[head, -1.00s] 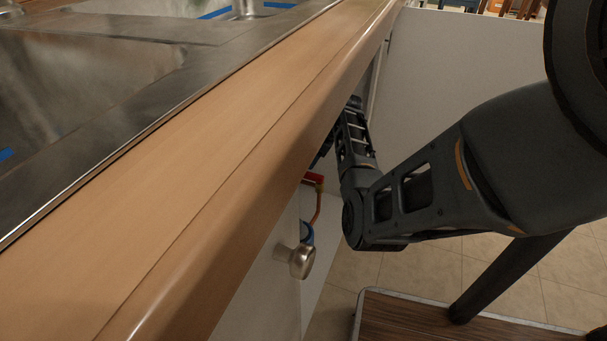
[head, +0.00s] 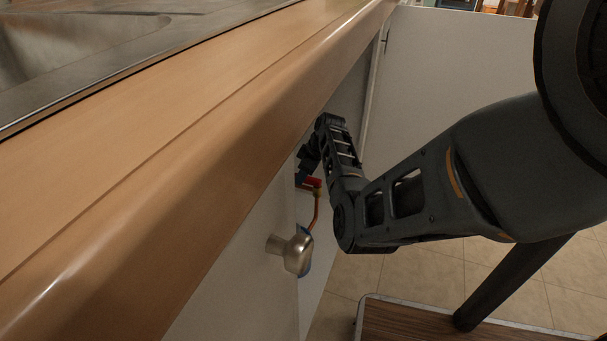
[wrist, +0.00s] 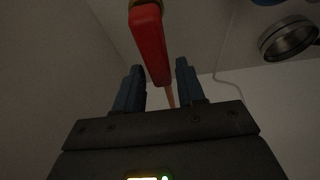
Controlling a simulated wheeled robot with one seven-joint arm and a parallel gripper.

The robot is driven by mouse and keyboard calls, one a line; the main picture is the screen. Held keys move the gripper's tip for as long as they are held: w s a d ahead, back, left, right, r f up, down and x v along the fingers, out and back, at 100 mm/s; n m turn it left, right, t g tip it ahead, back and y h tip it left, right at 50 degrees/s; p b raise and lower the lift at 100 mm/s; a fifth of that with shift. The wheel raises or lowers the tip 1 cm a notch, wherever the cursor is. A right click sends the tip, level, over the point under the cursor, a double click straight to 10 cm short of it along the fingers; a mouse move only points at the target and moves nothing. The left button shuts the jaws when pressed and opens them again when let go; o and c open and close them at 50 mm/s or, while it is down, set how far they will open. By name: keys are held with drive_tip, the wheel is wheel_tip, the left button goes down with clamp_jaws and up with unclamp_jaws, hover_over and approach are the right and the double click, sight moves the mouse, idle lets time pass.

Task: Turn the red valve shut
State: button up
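The red valve handle (wrist: 150,42) runs down from the top of the wrist view, with its lower end between my fingers in the picture. It also shows in the head view (head: 314,182), small, above a copper pipe, inside the cabinet under the counter. My gripper (wrist: 158,85) is open, with one blue finger on each side of the handle and visible gaps on both sides. In the head view my gripper (head: 303,165) is at the cabinet opening beside the valve, partly hidden by the counter edge. Whether a finger touches the handle cannot be told.
A white door or panel (head: 445,85) is behind the arm. A round metal ring (wrist: 288,40) is at upper right in the wrist view.

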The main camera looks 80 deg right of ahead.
clamp_jaws()
drive_tip(key=shift+m, duration=0.3)
idle(0.3)
drive_tip(key=s+d+m+g+h+p, duration=0.4)
drive_tip(key=s+m+p, duration=0.1)
drive_tip(key=m, duration=1.2)
drive_tip(key=shift+s+g, duration=0.25)
drive_tip(key=shift+g, duration=0.15)
drive_tip(key=shift+d+m, duration=0.1)
drive_tip(key=shift+m, duration=0.2)
